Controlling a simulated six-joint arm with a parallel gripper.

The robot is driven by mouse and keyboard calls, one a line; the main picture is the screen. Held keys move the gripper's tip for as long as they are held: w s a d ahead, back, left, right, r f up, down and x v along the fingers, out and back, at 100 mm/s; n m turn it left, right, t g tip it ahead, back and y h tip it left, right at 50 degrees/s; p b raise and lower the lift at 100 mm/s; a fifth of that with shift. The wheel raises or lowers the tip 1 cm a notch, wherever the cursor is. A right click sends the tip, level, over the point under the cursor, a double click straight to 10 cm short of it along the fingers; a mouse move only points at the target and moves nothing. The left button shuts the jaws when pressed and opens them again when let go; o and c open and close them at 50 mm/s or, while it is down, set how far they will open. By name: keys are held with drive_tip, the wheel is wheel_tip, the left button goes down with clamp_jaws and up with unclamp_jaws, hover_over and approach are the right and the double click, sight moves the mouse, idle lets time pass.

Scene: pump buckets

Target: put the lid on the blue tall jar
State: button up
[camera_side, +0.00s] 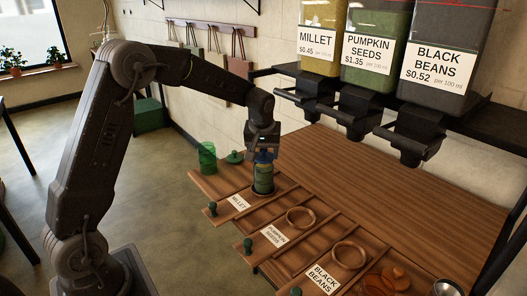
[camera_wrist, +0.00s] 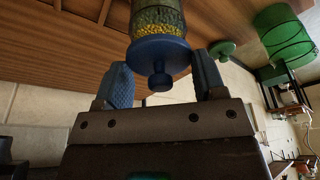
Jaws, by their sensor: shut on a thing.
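The blue tall jar (camera_side: 263,181) stands upright on the MILLET board, with yellow grains inside. In the wrist view the jar (camera_wrist: 158,20) shows clear glass over the grains. The blue lid (camera_wrist: 160,50), with a round knob, is at the jar's mouth, lined up with it; it also shows in the side view (camera_side: 263,158). I cannot tell whether it is fully seated. My gripper (camera_side: 262,151) points down above the jar. In the wrist view the gripper's fingers (camera_wrist: 167,60) flank the lid, shut on it. The fingers partly hide the lid in the side view.
A green jar (camera_side: 207,156) and green lid (camera_side: 234,157) stand just left of the blue jar. PUMPKIN SEEDS and BLACK BEANS boards with wooden rings (camera_side: 300,217) lie nearer. Dispensers (camera_side: 350,106) hang at upper right. A red lid (camera_side: 394,277) and metal scoop (camera_side: 447,288) are at the front.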

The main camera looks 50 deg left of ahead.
drive_tip(key=shift+f, duration=0.65)
idle(1.4)
drive_tip(key=o, duration=1)
drive_tip(key=shift+o, duration=0.2)
drive_tip(key=shift+r, duration=3.05)
drive_tip(key=shift+c, duration=0.2)
